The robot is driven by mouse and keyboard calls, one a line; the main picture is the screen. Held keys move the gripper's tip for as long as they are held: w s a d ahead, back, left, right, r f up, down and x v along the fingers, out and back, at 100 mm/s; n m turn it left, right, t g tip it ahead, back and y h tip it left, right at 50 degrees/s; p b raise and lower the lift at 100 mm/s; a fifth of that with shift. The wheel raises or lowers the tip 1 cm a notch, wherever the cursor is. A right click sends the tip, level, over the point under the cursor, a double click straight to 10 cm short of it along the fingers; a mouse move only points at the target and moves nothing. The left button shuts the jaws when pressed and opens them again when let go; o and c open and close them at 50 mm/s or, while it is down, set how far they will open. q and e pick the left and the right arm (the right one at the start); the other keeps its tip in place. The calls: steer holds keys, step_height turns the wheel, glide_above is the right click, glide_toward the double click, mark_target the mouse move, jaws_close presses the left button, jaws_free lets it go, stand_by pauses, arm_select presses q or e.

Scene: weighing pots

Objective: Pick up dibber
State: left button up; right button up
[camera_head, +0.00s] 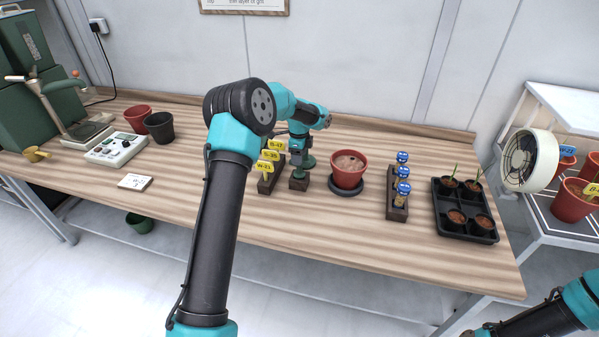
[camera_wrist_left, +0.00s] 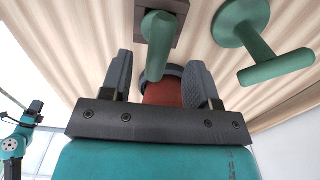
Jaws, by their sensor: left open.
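The dibber shows as an upright green handle (camera_wrist_left: 156,45) standing in a dark wooden block (camera_wrist_left: 176,12) in the left wrist view. My left gripper (camera_wrist_left: 160,80) is open and empty, with the handle's end showing between its two fingers; I cannot tell whether they touch it. In the head view my left gripper (camera_head: 298,150) is over the small dark block (camera_head: 299,183), and mostly hides the dibber. A green tool with a round disc and crossbar (camera_wrist_left: 275,68) stands to the right in the wrist view. My right gripper is not visible.
A red pot (camera_head: 347,178) of soil on a dark saucer stands just right of the block. Yellow labels (camera_head: 265,166) in a holder stand left. Blue-topped vials (camera_head: 402,172) and a seedling tray (camera_head: 466,228) are farther right. The front middle of the bench (camera_head: 300,230) is clear.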

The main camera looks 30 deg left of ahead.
arm_select(q)
steer(key=shift+d+f, duration=0.1)
steer(key=shift+f, duration=2.5)
steer(key=shift+c, duration=0.4)
steer(key=c, duration=0.9)
steer(key=shift+r, duration=0.2)
steer(key=shift+c, duration=0.2)
step_height(320, 180, up, 10)
steer(key=shift+f, duration=0.15)
